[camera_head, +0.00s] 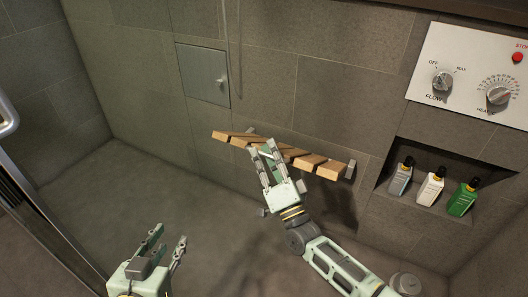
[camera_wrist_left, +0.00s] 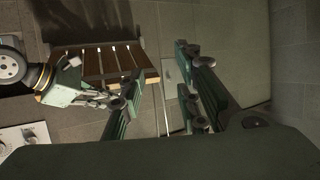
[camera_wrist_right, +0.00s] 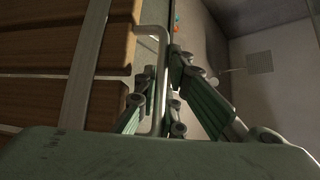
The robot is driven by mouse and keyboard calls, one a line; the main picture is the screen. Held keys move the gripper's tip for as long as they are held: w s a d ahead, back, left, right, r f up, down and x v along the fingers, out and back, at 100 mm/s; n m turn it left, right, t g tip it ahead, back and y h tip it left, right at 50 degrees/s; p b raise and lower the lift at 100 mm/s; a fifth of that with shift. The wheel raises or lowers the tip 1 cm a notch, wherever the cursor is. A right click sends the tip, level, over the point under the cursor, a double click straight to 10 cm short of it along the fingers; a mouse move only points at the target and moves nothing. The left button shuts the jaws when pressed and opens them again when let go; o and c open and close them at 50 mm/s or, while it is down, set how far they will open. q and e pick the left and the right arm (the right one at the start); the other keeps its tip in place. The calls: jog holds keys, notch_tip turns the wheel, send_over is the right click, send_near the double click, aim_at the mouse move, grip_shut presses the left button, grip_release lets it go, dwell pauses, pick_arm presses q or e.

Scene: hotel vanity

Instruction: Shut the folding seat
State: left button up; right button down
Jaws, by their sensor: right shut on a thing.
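The folding seat (camera_head: 320,166) has brown wooden slats and grey metal fittings and is mounted low on the tiled wall. In the head view it is seen at a narrow angle, so its exact tilt is hard to tell. Its slats also show in the left wrist view (camera_wrist_left: 90,66) and close up in the right wrist view (camera_wrist_right: 50,50). My right gripper (camera_head: 263,148) is at the seat's outer edge, shut on the seat's thin metal handle (camera_wrist_right: 149,28). My left gripper (camera_head: 170,236) is open and empty, well away from the seat.
A niche right of the seat holds a grey bottle (camera_head: 400,180), a white bottle (camera_head: 430,187) and a green bottle (camera_head: 462,200). A control panel (camera_head: 470,70) with knobs is above. A small wall hatch (camera_head: 203,75) is upper left. The floor at left is clear.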

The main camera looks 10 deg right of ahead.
pick_arm(q)
jog(key=w, duration=0.1)
jog(key=f, duration=0.1)
jog(key=w+m, duration=0.1)
jog(key=shift+w+d+f, duration=0.25)
jog(key=shift+w+d, duration=0.1)
jog(key=c, duration=0.4)
jog(key=w+m, duration=0.1)
jog(key=w+m+t, duration=0.1)
jog(key=w+m, duration=0.2)
jog(key=m, duration=0.1)
jog(key=shift+w+a+f+y, duration=0.15)
jog(key=shift+a+f+y, duration=0.1)
jog(key=shift+f+y, duration=0.15)
grip_shut()
jog(key=w+d+f+m+t+h, duration=0.1)
jog(key=w+d+f+m+h, duration=0.2)
jog(key=m, duration=0.8)
jog(key=w+d+m+h, duration=0.25)
jog(key=d+m, duration=0.35)
jog(key=m, duration=0.6)
jog(key=w+d+f+m+t+h, duration=0.15)
jog(key=d+m+h, duration=0.25)
jog(key=m, duration=0.7)
jog(key=r+x, duration=0.1)
jog(key=x, duration=1.2)
jog(key=shift+s+r+m+g, duration=0.2)
jog(key=shift+r+m+g, duration=0.05)
jog(key=shift+m+g, duration=0.15)
